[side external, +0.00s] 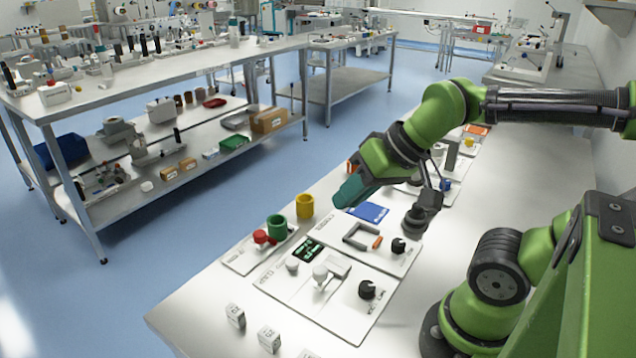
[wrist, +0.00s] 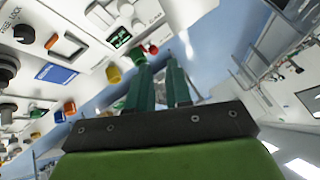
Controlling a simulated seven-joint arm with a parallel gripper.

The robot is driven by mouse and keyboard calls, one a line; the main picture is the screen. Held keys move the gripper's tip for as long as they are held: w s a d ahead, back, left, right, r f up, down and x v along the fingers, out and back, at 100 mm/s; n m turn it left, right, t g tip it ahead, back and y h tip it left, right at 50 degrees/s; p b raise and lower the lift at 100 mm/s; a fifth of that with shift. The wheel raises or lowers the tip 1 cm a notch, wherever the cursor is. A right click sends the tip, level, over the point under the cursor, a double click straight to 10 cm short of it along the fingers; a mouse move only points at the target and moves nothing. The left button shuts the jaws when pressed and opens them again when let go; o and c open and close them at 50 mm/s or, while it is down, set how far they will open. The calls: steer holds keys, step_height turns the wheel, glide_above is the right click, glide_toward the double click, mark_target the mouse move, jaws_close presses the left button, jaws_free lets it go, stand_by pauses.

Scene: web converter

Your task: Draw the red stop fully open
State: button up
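A red knob (side external: 260,237), which looks like the red stop, sits on a small white plate (side external: 238,262) at the left end of the panels, beside a green cup. In the wrist view a red part (wrist: 153,49) shows just beyond the fingertips, near the green cup. My gripper (side external: 347,195) hangs above the bench's left edge, up and right of the red knob and apart from it. In the wrist view its two teal fingers (wrist: 158,68) stand apart with nothing between them. How far the red stop is drawn cannot be told.
A green cup (side external: 277,227) and a yellow cup (side external: 305,206) stand close to the red knob. A small green-lit display (side external: 308,250), a grey U-shaped handle (side external: 362,236) and black knobs (side external: 367,289) rise from the panels. White labelled blocks (side external: 269,338) lie in front.

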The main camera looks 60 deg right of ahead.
steer(key=o, duration=0.4)
steer(key=w+g, duration=0.1)
steer(key=w, duration=0.2)
steer(key=w+f+g, duration=0.1)
steer(key=w, duration=0.3)
steer(key=w+g, duration=0.1)
steer(key=w, duration=0.3)
steer(key=shift+d+f+g+h, duration=0.15)
steer(key=shift+d+g+h, duration=0.1)
steer(key=shift+g+h, duration=0.05)
steer(key=n+g+h, duration=0.1)
steer(key=g, duration=0.2)
glide_above(259, 233)
steer(key=shift+f, duration=1.4)
step_height(259, 233, down, 16)
steer(key=shift+d+r, duration=0.1)
steer(key=shift+c, duration=0.3)
jaws_close()
